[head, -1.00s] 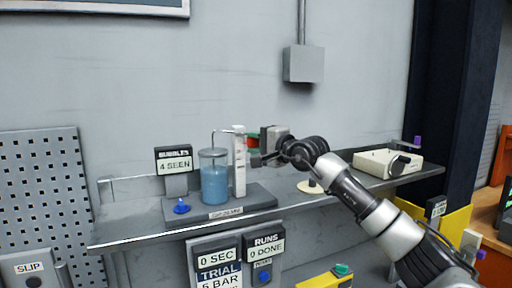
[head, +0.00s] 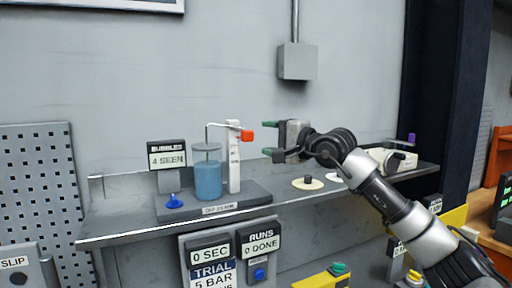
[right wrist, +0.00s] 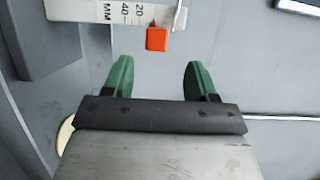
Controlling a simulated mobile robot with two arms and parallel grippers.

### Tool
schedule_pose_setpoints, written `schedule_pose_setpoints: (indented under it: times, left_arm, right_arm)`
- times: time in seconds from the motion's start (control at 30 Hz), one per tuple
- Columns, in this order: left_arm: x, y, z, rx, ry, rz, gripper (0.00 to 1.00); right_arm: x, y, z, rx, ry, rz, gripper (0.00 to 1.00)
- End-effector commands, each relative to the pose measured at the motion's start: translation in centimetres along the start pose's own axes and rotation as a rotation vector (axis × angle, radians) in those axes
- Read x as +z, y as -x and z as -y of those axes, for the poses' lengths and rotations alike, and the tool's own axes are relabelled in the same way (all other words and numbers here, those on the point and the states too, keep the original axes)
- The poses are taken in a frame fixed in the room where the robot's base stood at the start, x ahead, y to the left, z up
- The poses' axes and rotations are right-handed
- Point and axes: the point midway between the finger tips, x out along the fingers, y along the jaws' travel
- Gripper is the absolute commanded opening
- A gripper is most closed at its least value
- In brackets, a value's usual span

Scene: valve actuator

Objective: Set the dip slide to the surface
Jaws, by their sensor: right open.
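The dip slide is an orange block (head: 246,135) at the right end of a thin bent tube, beside the top of a white upright scale (head: 234,160). In the right wrist view the orange block (right wrist: 157,38) sits by the scale (right wrist: 118,12), near the 20 mark. The tube reaches over a jar of blue liquid (head: 208,180); its lower end is hard to make out. My right gripper (head: 269,138) is open and empty, just right of the block and apart from it. Its green fingertips (right wrist: 157,75) face the block. My left gripper is not in view.
The jar stands on a dark base on a grey shelf (head: 130,222). A sign reading "4 SEEN" (head: 167,157) and a blue knob (head: 173,201) are left of it. A round cream disc (head: 304,184) lies to the right. Panels hang below the shelf edge.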

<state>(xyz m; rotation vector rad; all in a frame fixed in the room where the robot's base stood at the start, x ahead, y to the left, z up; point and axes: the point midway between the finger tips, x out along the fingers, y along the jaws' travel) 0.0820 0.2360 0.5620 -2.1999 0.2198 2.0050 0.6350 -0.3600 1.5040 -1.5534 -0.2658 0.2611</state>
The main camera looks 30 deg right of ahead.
Motion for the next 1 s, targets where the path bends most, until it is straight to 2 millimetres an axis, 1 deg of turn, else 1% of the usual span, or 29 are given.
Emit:
schedule_pose_setpoints:
  times: [0.03, 0.1, 0.2, 0.3, 1.0]
  left_arm:
    - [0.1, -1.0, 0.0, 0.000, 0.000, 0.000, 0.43]
    - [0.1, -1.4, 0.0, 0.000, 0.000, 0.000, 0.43]
    - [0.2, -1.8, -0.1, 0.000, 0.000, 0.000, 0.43]
    - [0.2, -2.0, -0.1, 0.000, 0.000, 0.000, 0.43]
    - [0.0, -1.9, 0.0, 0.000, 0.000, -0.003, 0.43]
  right_arm:
    - [-0.1, 1.0, -0.5, -0.001, 0.004, -0.002, 0.57]
    - [0.0, 2.1, -0.3, -0.001, 0.003, -0.002, 0.57]
    - [0.0, 3.1, -0.2, -0.001, 0.001, -0.001, 0.57]
    - [0.1, 3.6, 0.0, -0.001, 0.001, 0.000, 0.57]
    - [0.0, 3.8, 0.1, 0.000, 0.001, 0.000, 0.57]
